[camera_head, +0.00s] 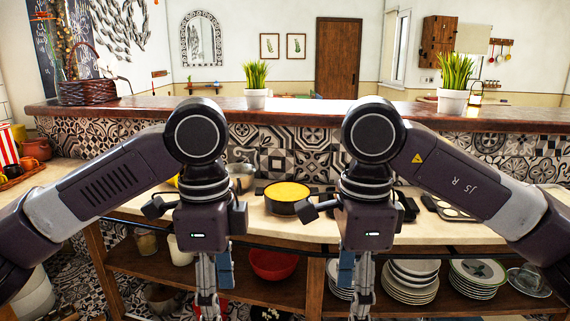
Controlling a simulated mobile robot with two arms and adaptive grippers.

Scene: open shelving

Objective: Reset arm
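My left arm comes in from the left and my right arm from the right, both bent at dark round joints. My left gripper (213,290) hangs pointing down in front of the counter's front edge. My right gripper (358,290) hangs the same way, to the right of it. A metal finger linkage and a blue part show on each. The fingers are seen nearly edge-on, so I cannot tell whether they are open or shut. I see no object held in either gripper.
A pan with yellow contents (287,197) stands on the counter (290,232) between the arms. Below, a red bowl (273,264) and stacked plates (411,284) stand on the open shelf. A raised ledge (300,108) with potted plants runs behind. A wicker basket (88,92) stands at its left.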

